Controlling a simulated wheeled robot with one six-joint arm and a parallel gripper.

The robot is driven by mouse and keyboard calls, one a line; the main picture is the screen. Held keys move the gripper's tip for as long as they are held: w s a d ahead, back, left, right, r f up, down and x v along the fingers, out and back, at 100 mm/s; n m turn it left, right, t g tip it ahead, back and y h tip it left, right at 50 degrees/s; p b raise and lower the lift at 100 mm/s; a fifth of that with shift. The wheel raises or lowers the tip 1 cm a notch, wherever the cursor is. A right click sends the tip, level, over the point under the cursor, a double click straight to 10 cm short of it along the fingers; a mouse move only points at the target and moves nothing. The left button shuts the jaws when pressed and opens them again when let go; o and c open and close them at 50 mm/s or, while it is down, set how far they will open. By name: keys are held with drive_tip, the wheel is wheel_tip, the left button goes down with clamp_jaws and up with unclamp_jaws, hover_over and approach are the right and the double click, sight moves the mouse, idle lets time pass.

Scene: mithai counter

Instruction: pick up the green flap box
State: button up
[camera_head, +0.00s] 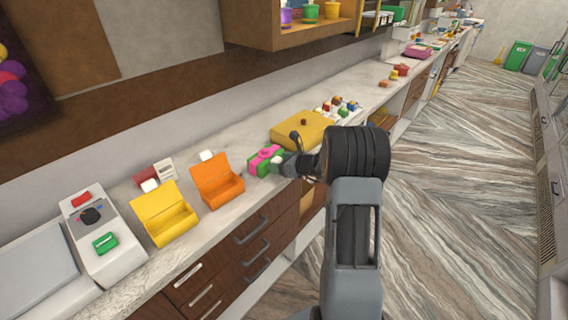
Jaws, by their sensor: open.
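The green flap box (254,169) stands on the marble counter, to the right of the orange flap box. A pink piece (266,154) shows at it; whether it lies in the box or in front of it I cannot tell. My gripper (279,161) is open at the right side of the green box, very close to it. Contact cannot be made out. My gripper and arm hide part of the box's right side.
An orange flap box (217,187) and a yellow flap box (164,218) stand open to the left. A white machine (106,254) stands farther left. A flat yellow box (302,132) lies behind my gripper. Drawers (246,249) line the counter front; floor at right is clear.

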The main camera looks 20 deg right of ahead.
drive_tip(key=c, duration=1.1)
drive_tip(key=shift+s, duration=0.15)
